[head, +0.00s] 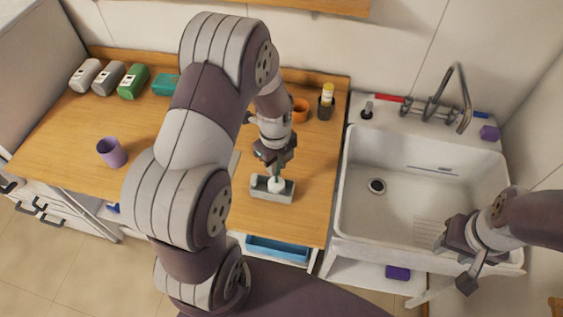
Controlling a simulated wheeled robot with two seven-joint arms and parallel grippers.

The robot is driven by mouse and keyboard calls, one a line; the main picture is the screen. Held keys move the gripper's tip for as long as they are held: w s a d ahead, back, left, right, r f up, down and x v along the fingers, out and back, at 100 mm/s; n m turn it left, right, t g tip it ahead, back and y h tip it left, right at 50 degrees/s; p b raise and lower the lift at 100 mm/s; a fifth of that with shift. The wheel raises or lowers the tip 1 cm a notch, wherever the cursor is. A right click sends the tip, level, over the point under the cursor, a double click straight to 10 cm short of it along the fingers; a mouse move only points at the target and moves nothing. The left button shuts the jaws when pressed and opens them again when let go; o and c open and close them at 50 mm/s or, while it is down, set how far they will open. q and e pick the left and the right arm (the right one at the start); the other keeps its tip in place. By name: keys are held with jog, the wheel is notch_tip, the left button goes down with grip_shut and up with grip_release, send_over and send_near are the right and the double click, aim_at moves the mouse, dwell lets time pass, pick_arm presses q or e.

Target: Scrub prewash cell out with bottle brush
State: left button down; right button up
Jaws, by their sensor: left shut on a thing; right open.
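My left gripper (277,158) points down over the wooden counter and is shut on the bottle brush (277,184), by its thin teal handle. The brush's white head is at a small grey box (258,193) near the counter's front edge. The head is low at the box's right part; how deep it sits is too small to tell. The box seems to have more than one cell; which one is the prewash cell I cannot tell. My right gripper (454,262) is open and empty, over the front right of the sink.
A white sink (400,215) with a tap (460,95) is at right. An orange mug (299,110) and a dark holder (325,108) stand behind my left gripper. A blue tray (277,250) is below the counter edge.

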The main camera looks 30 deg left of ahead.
pick_arm(q)
jog(key=shift+s+a, duration=0.15)
jog(key=shift+a, duration=0.3)
jog(key=shift+d, duration=0.3)
jog(key=shift+w+d+p, duration=0.2)
jog(key=shift+d, duration=0.35)
jog(key=shift+w+d+p, duration=0.15)
jog(key=shift+d+p, duration=0.05)
jog(key=shift+d, duration=0.3)
jog(key=shift+s+a, duration=0.15)
jog(key=shift+a, duration=0.4)
jog(key=shift+s+a, duration=0.15)
jog(key=shift+a, duration=0.4)
notch_tip(320, 180, up, 9)
jog(key=a+p, duration=0.2)
jog(key=p, duration=0.6)
jog(key=shift+s+a, duration=0.15)
jog(key=shift+s, duration=0.1)
